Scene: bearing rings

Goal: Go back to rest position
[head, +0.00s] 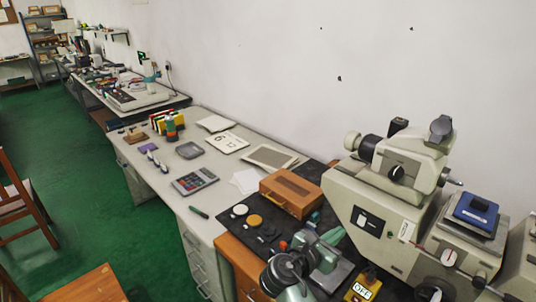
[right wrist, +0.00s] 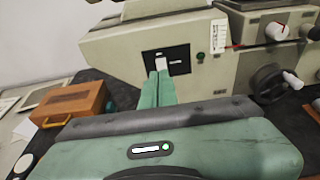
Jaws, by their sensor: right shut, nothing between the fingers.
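My right gripper (head: 336,235) is at the lower middle of the head view, in front of the large beige machine (head: 390,200). In the right wrist view its two green fingers (right wrist: 158,74) are together with nothing between them. They point at the dark panel (right wrist: 168,59) with a white switch on the machine's front. I cannot tell from these views whether the fingertips touch the panel. A green light shows beside the panel. My left gripper is in neither view.
A brown wooden case (head: 291,192) stands on the dark mat left of the machine. A yellow box marked OFF (head: 362,287) is near the front. A calculator (head: 195,181) and papers lie on the grey desk. A wooden chair (head: 22,205) stands on the green floor.

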